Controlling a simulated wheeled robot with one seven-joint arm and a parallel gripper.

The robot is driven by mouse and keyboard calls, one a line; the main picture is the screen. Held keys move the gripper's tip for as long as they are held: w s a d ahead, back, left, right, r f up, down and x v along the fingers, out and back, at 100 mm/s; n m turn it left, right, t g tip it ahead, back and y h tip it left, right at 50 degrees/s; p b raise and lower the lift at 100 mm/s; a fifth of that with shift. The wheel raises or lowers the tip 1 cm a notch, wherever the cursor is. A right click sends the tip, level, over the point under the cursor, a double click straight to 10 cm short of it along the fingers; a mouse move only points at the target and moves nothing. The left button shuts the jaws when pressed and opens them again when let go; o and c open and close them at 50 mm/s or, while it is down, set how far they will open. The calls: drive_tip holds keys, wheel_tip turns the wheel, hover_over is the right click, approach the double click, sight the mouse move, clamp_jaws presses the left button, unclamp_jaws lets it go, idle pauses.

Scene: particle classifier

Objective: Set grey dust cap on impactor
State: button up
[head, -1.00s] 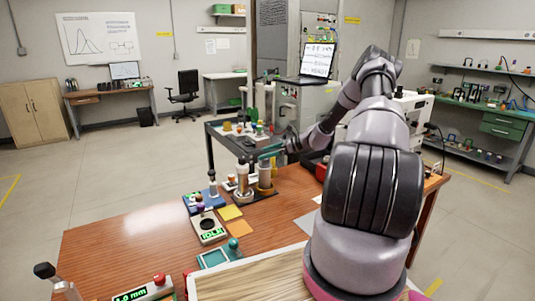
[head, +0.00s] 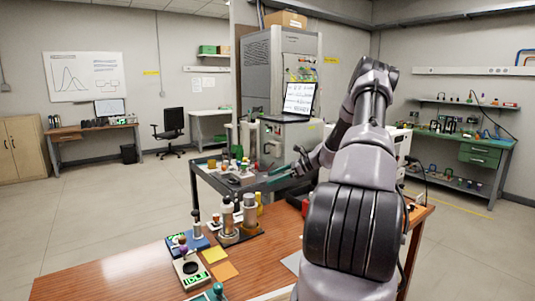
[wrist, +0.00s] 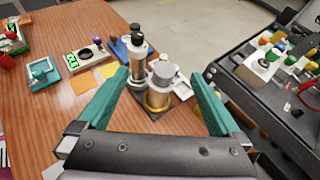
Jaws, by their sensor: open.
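A silver cylinder (wrist: 158,98) with a brass-coloured band near its foot stands upright on a dark pad; it looks like the impactor. A grey cap-like piece (wrist: 163,72) sits at its top; I cannot tell whether it is loose. The cylinder also shows in the head view (head: 250,214), where the top is small. My gripper (wrist: 160,73) is open and empty, its teal fingers on either side of the cylinder in the wrist view, with no contact visible. In the head view my gripper (head: 275,177) is right of and above the cylinder.
A second cylinder with a dark top (wrist: 137,55) stands close beside it. A dark cart (head: 215,190) with small bottles stands beyond the table edge. The table's front left is bare.

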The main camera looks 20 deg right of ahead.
drive_tip(key=s+a+r+n+g+h, duration=0.25)
drive_tip(key=s+a+r+n, duration=0.45)
drive_tip(key=r, duration=0.4)
drive_tip(key=s+a+r+n+g+h, duration=0.1)
drive_tip(key=s+a+r+n+h, duration=0.3)
drive_tip(key=s+a+r, duration=0.55)
drive_tip(key=s+a+r+n+t+h, duration=0.1)
drive_tip(key=s+r+n, duration=0.3)
drive_tip(key=s, duration=0.6)
drive_tip(key=s+a+r+n+t+h, duration=0.1)
drive_tip(key=s+a+r+n+t, duration=0.2)
drive_tip(key=s, duration=0.7)
wheel_tip(320, 180, up, 3)
drive_tip(key=shift+s+a+f+n, duration=0.1)
drive_tip(key=shift+s+a+n, duration=0.1)
drive_tip(key=shift+n, duration=0.5)
drive_tip(key=shift+w+h, duration=0.1)
drive_tip(key=shift+h, duration=0.15)
